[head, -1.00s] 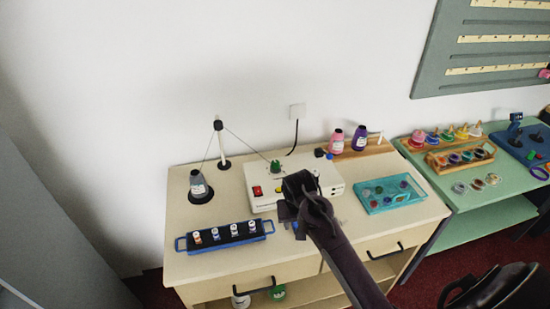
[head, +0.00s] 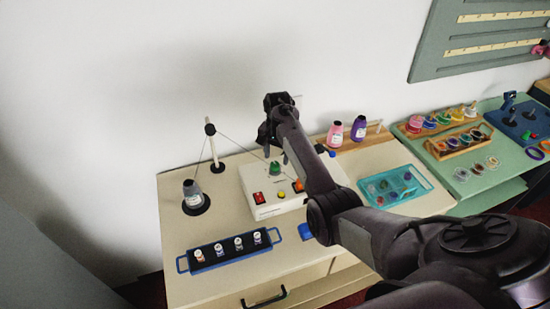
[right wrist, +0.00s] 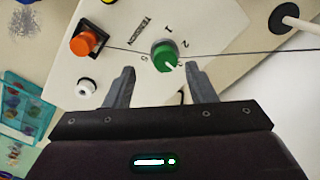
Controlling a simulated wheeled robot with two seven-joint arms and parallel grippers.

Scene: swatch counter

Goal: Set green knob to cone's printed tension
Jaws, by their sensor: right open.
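The green knob (head: 275,168) stands on the white control box (head: 270,208) on the counter. My right gripper (head: 275,153) is above the box at the knob, fingers down. In the wrist view its open fingers (right wrist: 161,72) lie on either side of the knob's lower edge, apart from it. The grey cone (head: 191,188) stands at the left on a black base; its white label is too small to read. My left gripper is not in view.
The box also carries a red switch (head: 259,198) and an orange button (head: 298,186). A thread runs from the cone over a post (head: 212,150) to the box. A blue rack of spools (head: 229,252) stands in front; a teal tray (head: 425,184) is at right.

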